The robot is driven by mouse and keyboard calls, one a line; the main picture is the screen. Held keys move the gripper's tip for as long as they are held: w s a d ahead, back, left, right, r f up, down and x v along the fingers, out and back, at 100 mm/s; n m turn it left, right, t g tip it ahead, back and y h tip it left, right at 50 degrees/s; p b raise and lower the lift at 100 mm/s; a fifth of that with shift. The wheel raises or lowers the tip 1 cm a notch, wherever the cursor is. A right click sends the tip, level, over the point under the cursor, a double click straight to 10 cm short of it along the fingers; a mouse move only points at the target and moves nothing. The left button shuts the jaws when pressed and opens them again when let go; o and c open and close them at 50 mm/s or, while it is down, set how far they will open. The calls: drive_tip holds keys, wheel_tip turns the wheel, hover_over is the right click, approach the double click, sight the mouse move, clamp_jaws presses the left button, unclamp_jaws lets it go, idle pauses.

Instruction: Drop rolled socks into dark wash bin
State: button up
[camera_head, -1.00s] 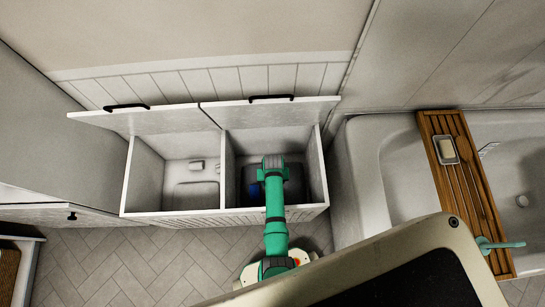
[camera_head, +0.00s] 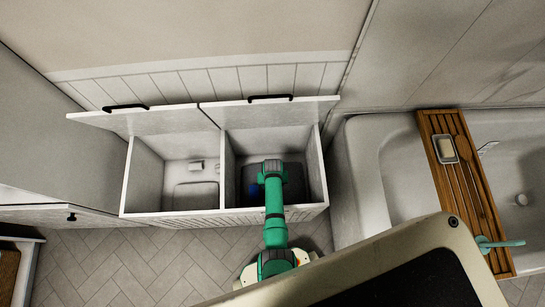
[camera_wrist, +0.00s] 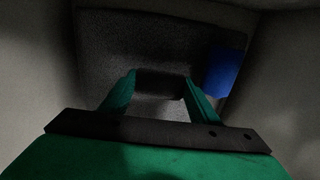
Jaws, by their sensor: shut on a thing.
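A white two-compartment bin cabinet stands against the wall with both lids up. Its right compartment (camera_head: 317,170) holds a dark grey item (camera_head: 296,182) and a blue item (camera_head: 254,190). My gripper (camera_wrist: 160,88) is down inside this compartment, pointing downward. Its green fingers are closed on a small dark roll, apparently the rolled socks (camera_wrist: 160,82). In the wrist view the dark grey item (camera_wrist: 110,45) lies below and behind the roll, and the blue item (camera_wrist: 226,72) is to the right. In the head view my arm hides the fingertips and the roll.
The left compartment (camera_head: 195,205) is open, with a pale item (camera_head: 197,166) inside. The divider (camera_head: 228,175) and side walls stand close around my gripper. A bathtub (camera_head: 365,190) with a wooden tray (camera_head: 450,160) is to the right. Tiled floor lies in front.

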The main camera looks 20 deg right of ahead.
drive_tip(key=o, duration=1)
wheel_tip(320, 180, up, 13)
drive_tip(key=shift+s+f, duration=0.1)
idle(0.4)
